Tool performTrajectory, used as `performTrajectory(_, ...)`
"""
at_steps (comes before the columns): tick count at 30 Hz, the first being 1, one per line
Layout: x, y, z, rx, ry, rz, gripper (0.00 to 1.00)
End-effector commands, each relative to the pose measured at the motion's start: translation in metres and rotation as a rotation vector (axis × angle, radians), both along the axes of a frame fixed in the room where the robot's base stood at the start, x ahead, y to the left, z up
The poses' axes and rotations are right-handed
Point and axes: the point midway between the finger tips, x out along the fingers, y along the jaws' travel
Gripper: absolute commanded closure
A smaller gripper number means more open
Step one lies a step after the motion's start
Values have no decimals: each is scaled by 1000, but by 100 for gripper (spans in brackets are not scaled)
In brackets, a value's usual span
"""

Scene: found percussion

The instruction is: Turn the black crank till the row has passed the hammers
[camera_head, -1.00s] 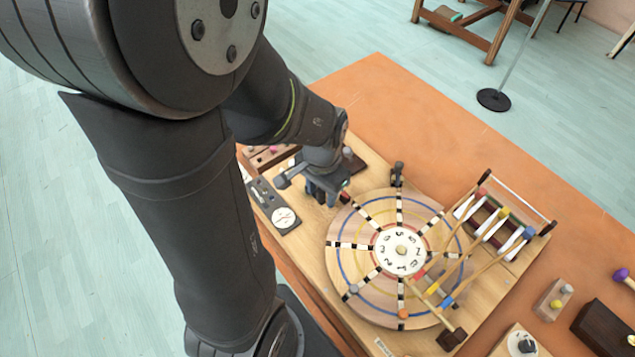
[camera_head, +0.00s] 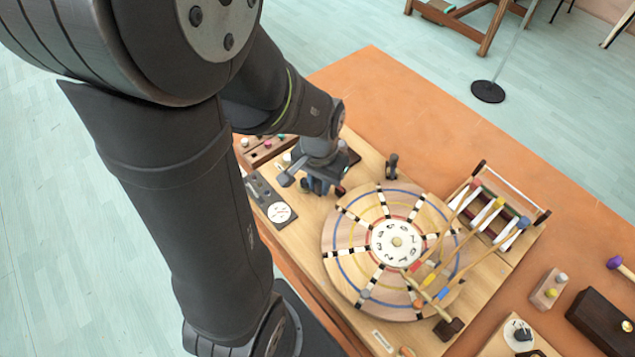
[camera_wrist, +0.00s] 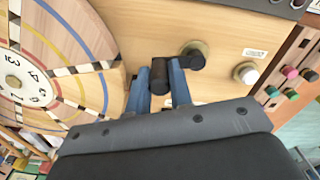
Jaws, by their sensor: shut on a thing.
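My gripper (camera_wrist: 158,88) is shut on the black crank's knob (camera_wrist: 159,72), with a blue finger on either side; the knob is mostly hidden in the head view. The crank's pivot (camera_wrist: 193,55) shows beside it on the wooden board. The round wooden wheel (camera_head: 338,233) has black-and-white striped spokes, coloured rings and a white numbered hub (camera_head: 397,253). Three hammers (camera_head: 452,250) with red, yellow and blue tips reach over its right side. Their heads lie by the white bars (camera_head: 490,215). An orange peg (camera_head: 417,303) and a grey peg (camera_head: 366,293) sit on the wheel.
A small dark post (camera_head: 392,166) stands behind the wheel. A dark block (camera_head: 448,328) is at its front right. The orange table (camera_head: 400,95) is clear at the back.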

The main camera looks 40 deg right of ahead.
Motion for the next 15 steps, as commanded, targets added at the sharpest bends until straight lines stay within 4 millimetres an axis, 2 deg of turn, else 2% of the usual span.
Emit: performTrajectory(15, 9, -20, 0, -3, -2, 475, 100)
